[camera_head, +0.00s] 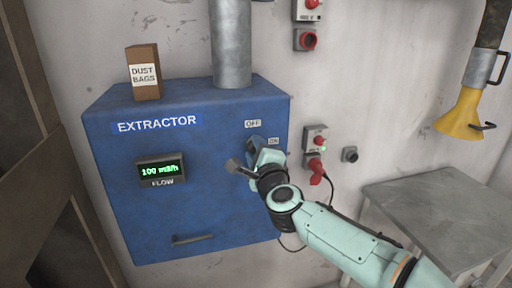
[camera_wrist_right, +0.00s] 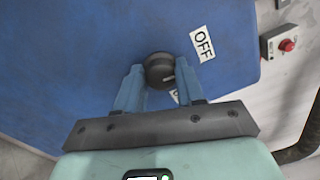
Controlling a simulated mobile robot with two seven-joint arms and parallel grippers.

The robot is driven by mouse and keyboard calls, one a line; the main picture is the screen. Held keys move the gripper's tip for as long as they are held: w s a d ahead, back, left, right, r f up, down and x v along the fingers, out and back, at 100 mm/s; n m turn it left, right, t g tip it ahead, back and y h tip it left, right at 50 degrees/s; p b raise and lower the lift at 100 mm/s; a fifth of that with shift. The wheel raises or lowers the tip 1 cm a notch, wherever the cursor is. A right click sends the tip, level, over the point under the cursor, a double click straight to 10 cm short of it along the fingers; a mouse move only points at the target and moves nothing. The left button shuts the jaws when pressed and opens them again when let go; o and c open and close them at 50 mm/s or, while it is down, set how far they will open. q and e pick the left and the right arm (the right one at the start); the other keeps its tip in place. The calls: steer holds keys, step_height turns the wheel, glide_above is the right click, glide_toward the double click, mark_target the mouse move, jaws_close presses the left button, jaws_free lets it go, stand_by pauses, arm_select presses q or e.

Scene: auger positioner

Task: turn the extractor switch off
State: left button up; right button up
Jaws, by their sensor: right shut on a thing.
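The blue extractor (camera_head: 215,200) stands against the wall. My right gripper (camera_wrist_right: 158,82) is shut on this knob, one blue finger on each side. In the head view my right gripper (camera_head: 257,152) is at the extractor's front and mostly hides the knob. The OFF label (camera_head: 253,124) is above it and the ON label (camera_head: 273,141) is to its upper right. The flow display (camera_head: 161,170) reads 100 m3/h in green. My left gripper is not in view.
A dust bags box (camera_head: 144,75) and a grey duct (camera_head: 231,45) are on top of the extractor. A switch box with a red plug (camera_head: 316,165) is on the wall to the right. A grey table (camera_head: 430,205) stands at the right, below a yellow nozzle (camera_head: 460,115).

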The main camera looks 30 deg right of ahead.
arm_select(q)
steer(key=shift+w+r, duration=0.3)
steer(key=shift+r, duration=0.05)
arm_select(e)
steer(key=shift+d+r+n, duration=0.1)
steer(key=shift+r+n, duration=0.05)
steer(key=shift+n, duration=0.75)
steer(key=o, duration=1)
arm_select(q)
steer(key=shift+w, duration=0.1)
arm_select(e)
steer(key=shift+w, duration=0.1)
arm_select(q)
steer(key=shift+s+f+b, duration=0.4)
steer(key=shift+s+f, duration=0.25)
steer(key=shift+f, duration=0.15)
arm_select(e)
steer(key=v, duration=1.3)
steer(key=shift+s, duration=0.25)
